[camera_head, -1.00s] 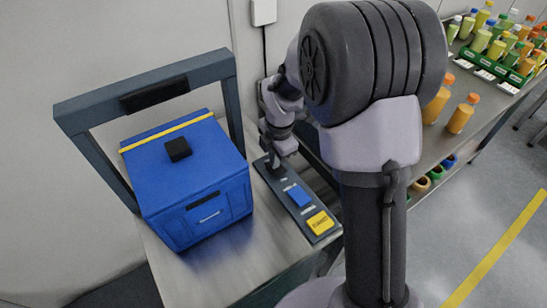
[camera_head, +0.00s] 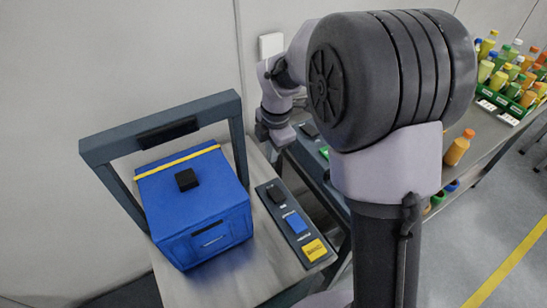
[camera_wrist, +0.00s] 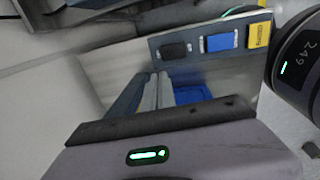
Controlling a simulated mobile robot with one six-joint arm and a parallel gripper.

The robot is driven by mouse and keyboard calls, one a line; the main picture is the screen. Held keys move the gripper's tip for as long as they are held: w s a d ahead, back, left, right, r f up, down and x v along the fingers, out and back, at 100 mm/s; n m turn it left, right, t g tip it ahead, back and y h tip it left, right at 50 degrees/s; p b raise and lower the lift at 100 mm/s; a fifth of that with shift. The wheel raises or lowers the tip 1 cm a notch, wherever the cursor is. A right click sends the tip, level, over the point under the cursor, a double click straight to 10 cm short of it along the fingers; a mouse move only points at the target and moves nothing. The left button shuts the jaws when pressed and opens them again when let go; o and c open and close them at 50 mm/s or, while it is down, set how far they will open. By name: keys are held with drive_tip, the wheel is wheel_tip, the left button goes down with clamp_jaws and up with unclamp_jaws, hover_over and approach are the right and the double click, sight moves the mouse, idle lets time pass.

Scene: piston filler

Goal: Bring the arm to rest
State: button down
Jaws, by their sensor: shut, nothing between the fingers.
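My arm is bent in front of the head camera, and its large upper joint covers much of the middle of that view. My wrist end shows beyond it, above the far end of the control panel (camera_head: 293,228) and apart from it. In the wrist view my gripper (camera_wrist: 158,78) is shut, its two pale fingers side by side with nothing between them. The panel also shows in the wrist view (camera_wrist: 190,60), with a black button (camera_wrist: 174,50), a blue button (camera_wrist: 218,43) and a yellow button (camera_wrist: 259,36).
A blue box (camera_head: 195,210) with a black knob stands under a dark frame (camera_head: 100,150) on the metal table (camera_head: 240,275). On the right, a bench holds a green crate (camera_head: 500,105) of bottles and a loose orange bottle (camera_head: 458,148).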

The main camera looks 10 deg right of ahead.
idle(0.4)
drive_tip(key=s+r+m+t+b, duration=0.2)
drive_tip(key=s+r+m, duration=0.6)
drive_tip(key=s+m, duration=0.1)
drive_tip(key=s+r+m+t+y+b, duration=0.1)
drive_tip(key=s+r+m+t, duration=0.1)
drive_tip(key=s+m, duration=1.4)
drive_tip(key=shift+s+a+m+y+b, duration=0.15)
drive_tip(key=shift+a+m+y+b, duration=0.15)
drive_tip(key=shift+a+m, duration=0.1)
